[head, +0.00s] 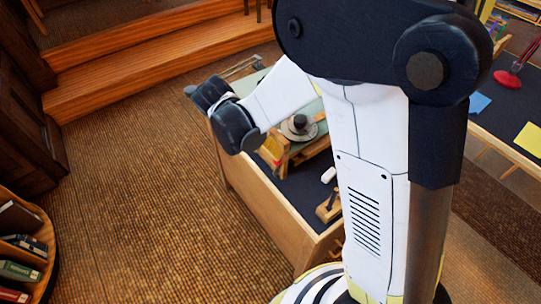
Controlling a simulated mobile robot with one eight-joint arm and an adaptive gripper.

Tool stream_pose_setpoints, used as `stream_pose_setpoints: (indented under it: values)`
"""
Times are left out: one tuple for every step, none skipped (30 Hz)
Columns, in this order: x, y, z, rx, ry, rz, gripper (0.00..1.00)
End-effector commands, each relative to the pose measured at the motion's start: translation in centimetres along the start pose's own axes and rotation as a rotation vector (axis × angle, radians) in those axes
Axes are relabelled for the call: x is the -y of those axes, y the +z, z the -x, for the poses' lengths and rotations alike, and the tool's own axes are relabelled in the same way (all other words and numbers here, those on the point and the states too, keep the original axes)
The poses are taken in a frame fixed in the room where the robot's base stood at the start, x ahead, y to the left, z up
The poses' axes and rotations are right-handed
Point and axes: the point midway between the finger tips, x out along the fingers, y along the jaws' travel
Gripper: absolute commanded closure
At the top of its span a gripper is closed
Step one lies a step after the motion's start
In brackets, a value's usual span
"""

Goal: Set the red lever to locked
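I cannot make out a red lever for certain. A small red-orange patch (271,149) shows beside a wooden frame on the desk (262,197), just right of the dark end of my arm. I cannot tell whether it belongs to a lever. My arm reaches left over the near-left edge of the desk. Its dark wrist end (234,128) shows, but no fingers can be made out, so their opening and anything between them cannot be seen. My white arm link hides part of the desk.
A round grey-and-dark object (299,127), a small white object (328,175) and a wooden block (328,207) are on the desk. Another table at right bears a red-based object (507,78) and a yellow sheet (529,138). A bookshelf (27,243) stands lower left; carpet (140,200) between is clear.

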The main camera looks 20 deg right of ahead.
Motion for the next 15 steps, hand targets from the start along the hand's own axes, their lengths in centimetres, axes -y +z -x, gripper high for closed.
stream_pose_setpoints:
  values:
    - [-0.1, -0.1, -1.4, 0.0, 0.0, -0.003, 0.52]
    - [-0.1, -0.1, -2.1, 0.0, 0.0, -0.003, 0.52]
    - [-0.1, -0.1, -2.9, 0.0, 0.0, -0.002, 0.52]
    - [-0.1, -0.1, -3.5, -0.001, 0.0, -0.003, 0.52]
    - [-0.1, -0.1, -4.1, -0.001, 0.0, -0.004, 0.52]
    - [-0.1, -0.1, -4.9, -0.001, 0.0, -0.004, 0.52]
    - [-0.1, -0.1, -5.4, -0.001, 0.0, -0.004, 0.52]
    - [-0.1, -0.1, -5.9, -0.001, 0.0, -0.003, 0.52]
    - [-0.1, -0.1, -6.5, -0.001, 0.001, -0.003, 0.52]
    - [-0.1, -0.1, -6.8, -0.001, 0.001, -0.003, 0.52]
    - [-0.1, -0.1, -7.2, -0.001, 0.001, -0.003, 0.52]
    - [-0.1, 0.0, -7.6, -0.001, 0.001, -0.004, 0.52]
    - [-0.1, 0.0, -7.8, -0.001, 0.001, -0.004, 0.52]
    - [-0.1, 0.0, -8.0, -0.001, 0.002, -0.004, 0.52]
    - [-0.1, 0.0, -8.1, 0.0, 0.002, -0.003, 0.52]
